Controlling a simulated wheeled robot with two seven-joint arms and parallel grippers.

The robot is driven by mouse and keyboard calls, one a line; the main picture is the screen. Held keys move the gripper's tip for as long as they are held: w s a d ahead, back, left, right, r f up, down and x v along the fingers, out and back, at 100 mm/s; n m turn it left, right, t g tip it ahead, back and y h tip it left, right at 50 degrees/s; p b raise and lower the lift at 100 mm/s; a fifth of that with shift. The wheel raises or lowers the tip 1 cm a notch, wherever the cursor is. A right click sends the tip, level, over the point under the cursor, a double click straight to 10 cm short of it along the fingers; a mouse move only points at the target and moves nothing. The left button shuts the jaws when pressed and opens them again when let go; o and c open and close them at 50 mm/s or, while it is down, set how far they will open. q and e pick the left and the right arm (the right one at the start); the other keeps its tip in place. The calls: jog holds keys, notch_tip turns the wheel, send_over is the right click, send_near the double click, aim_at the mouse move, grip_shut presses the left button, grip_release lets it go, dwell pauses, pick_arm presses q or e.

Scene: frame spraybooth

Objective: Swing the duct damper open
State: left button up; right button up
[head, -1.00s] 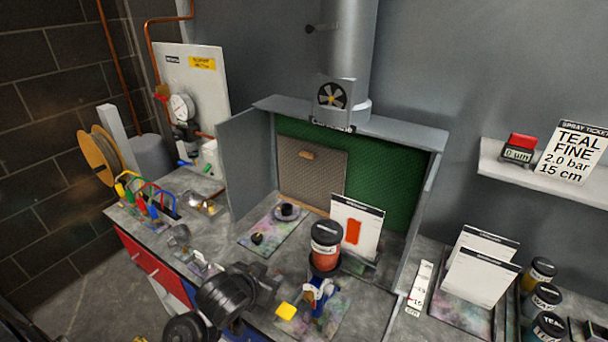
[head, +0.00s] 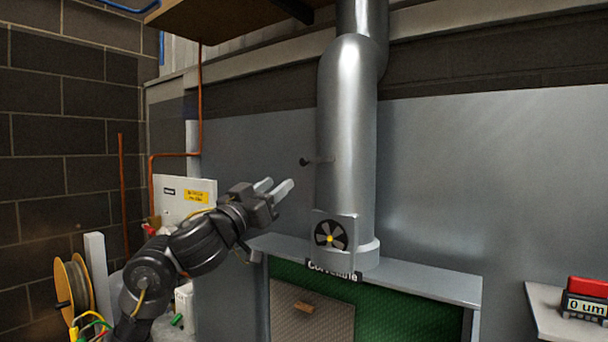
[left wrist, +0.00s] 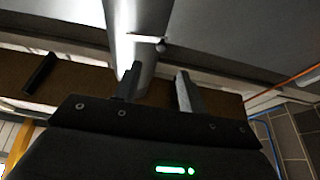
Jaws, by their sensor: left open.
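The silver duct (head: 346,130) rises from the booth top in the head view. The damper's dark lever (head: 307,162) sticks out of its left side, roughly level, with a round knob at its outer end. My left gripper (head: 279,186) is open and empty, below and to the left of the knob, apart from it in the picture. In the left wrist view the lever (left wrist: 150,39) and duct (left wrist: 125,48) show beyond the open fingers (left wrist: 157,78). The damper plate inside the duct is hidden. My right gripper is out of view.
A fan box (head: 331,232) sits at the duct's foot on the booth top (head: 420,278). A wooden shelf (head: 225,22) hangs above. A white panel (head: 172,198) and copper pipe (head: 200,110) are behind my left arm. Wall space right of the duct is clear.

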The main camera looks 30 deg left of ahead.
aim_at(302, 164)
pick_arm(q)
jog(key=p+x, duration=0.3)
jog(key=x, duration=0.6)
jog(key=shift+w+a+r, duration=0.1)
jog(key=shift+w+r, duration=0.1)
jog(key=shift+w, duration=0.15)
jog(key=shift+w+r, duration=0.1)
jog(key=shift+w, duration=0.4)
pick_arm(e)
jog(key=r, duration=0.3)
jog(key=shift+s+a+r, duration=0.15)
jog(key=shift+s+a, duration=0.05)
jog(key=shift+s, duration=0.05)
pick_arm(q)
jog(key=c, duration=0.8)
grip_shut()
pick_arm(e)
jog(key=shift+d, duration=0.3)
